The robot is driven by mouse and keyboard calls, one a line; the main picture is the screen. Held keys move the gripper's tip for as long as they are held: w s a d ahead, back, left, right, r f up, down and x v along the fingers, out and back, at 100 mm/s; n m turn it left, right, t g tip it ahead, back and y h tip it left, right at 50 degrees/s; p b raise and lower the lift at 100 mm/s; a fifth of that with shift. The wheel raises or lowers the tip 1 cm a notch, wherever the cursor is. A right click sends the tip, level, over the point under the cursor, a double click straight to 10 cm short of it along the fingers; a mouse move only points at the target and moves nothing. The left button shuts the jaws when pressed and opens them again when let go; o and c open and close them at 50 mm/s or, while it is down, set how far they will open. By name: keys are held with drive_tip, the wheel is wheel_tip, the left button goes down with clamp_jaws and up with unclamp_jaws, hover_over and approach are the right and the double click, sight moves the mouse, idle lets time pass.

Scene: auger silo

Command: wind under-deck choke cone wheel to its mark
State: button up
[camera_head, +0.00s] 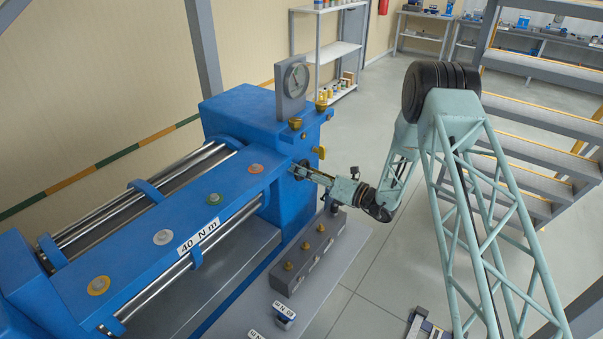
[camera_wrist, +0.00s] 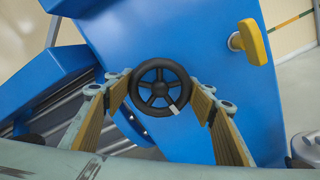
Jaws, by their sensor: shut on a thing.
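A black spoked handwheel (camera_wrist: 147,74) sits on the blue end face of the machine in the wrist view, with a small light mark (camera_wrist: 175,108) at its lower right rim. My gripper (camera_wrist: 160,97) has its two wood-coloured pads closed on opposite sides of the wheel's rim. In the head view my gripper (camera_head: 308,173) reaches to the blue end block (camera_head: 285,205), and it largely hides the wheel there. I cannot make out a fixed target mark beside the wheel.
A yellow lever (camera_wrist: 256,42) projects from the blue face near the wheel. A round gauge (camera_head: 295,78) stands on top of the block. A grey bar with brass knobs (camera_head: 308,254) lies below my arm.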

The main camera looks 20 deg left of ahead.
drive_tip(key=n+b, duration=0.3)
drive_tip(key=shift+f, duration=0.15)
drive_tip(key=n+b, duration=0.4)
drive_tip(key=b, duration=0.1)
drive_tip(key=n+b, duration=0.7)
drive_tip(key=b, duration=0.1)
drive_tip(key=shift+s+n, duration=0.1)
drive_tip(key=shift+n, duration=0.3)
drive_tip(key=n+b, duration=0.2)
drive_tip(key=n, duration=0.8)
drive_tip(key=shift+n, duration=0.4)
